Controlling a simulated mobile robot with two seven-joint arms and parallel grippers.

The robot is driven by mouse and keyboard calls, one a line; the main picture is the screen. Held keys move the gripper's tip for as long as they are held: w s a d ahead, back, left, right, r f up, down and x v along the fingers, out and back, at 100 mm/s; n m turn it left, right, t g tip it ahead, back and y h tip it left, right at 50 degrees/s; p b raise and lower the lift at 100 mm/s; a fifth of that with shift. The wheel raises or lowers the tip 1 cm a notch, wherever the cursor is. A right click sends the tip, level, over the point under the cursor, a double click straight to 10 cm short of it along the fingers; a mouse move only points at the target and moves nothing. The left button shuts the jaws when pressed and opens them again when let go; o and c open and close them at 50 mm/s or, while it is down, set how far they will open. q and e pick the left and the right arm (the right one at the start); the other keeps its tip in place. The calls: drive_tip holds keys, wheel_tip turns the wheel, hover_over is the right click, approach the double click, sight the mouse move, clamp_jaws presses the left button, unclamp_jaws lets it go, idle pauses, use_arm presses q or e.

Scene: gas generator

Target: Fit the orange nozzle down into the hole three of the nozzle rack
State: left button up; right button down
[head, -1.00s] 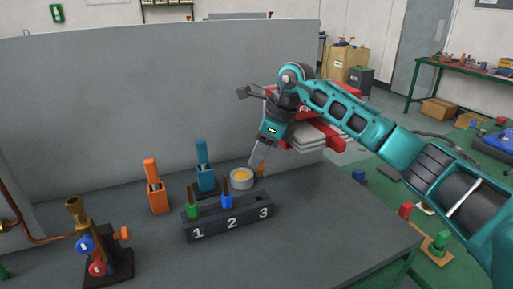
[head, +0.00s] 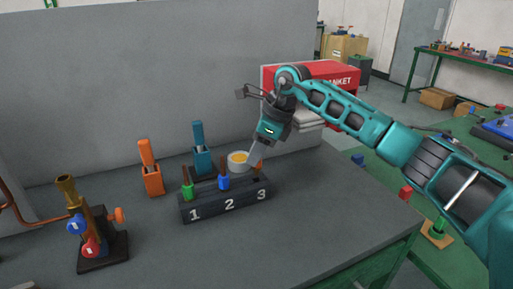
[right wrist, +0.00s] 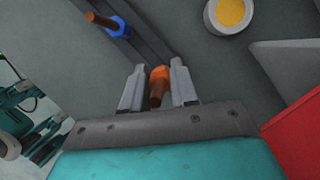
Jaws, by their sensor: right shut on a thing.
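My right gripper (head: 256,164) is shut on the orange nozzle (head: 259,168), at the right end of the dark nozzle rack (head: 226,206), above the number 3. In the right wrist view the orange nozzle (right wrist: 160,73) with its brown stem sits between the two fingers (right wrist: 158,88), over the end of the rack (right wrist: 142,42). Hole three is hidden, and I cannot tell whether the nozzle's lower end is inside it. A green nozzle (head: 187,191) stands at position 1 and a blue nozzle (head: 224,182) at position 2. My left gripper is not in view.
A round pot with yellow content (head: 238,162) stands just behind the rack. An orange holder (head: 152,181) and a blue holder (head: 203,160) stand behind and left. A brass torch stand (head: 97,245) is at the left. The table in front of the rack is clear.

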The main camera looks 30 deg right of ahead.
drive_tip(key=shift+f, duration=0.25)
drive_tip(key=shift+r, duration=0.1)
idle(1.0)
idle(0.6)
drive_tip(key=shift+f+b, duration=0.7)
drive_tip(key=shift+f, duration=0.9)
drive_tip(key=c, duration=0.8)
unclamp_jaws()
drive_tip(key=v, duration=1.3)
drive_tip(key=shift+s, duration=0.1)
